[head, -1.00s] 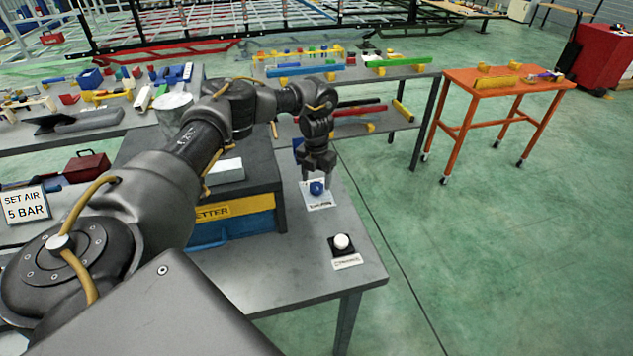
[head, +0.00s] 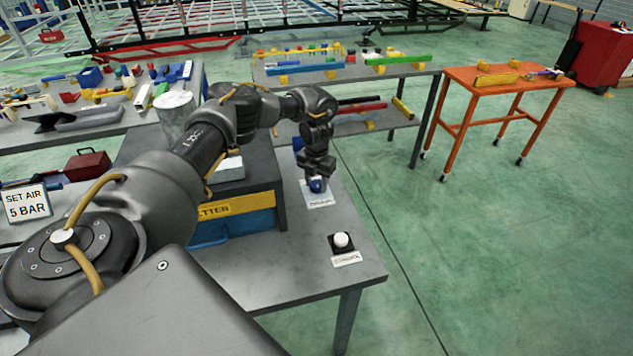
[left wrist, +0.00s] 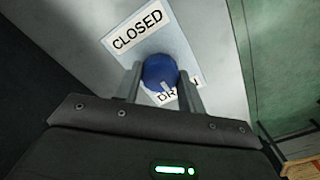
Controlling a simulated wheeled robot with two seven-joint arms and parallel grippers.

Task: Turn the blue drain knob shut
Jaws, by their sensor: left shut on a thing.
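The blue drain knob (head: 317,187) sits on a white label plate (head: 320,201) on the grey bench, right of the dark-topped box. My left gripper (head: 316,181) points down over it and is shut on the knob. In the left wrist view the knob (left wrist: 158,70) is between the two fingers, with a short white mark on its lower edge. That mark is on the side by the partly covered DRAIN label, away from the CLOSED label (left wrist: 137,31). My right gripper is not in view.
A white button (head: 342,240) on a black base stands near the bench's front right corner. The box (head: 235,207) with a yellow label and a clear jar (head: 175,112) are close to my left arm. Open floor lies right of the bench.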

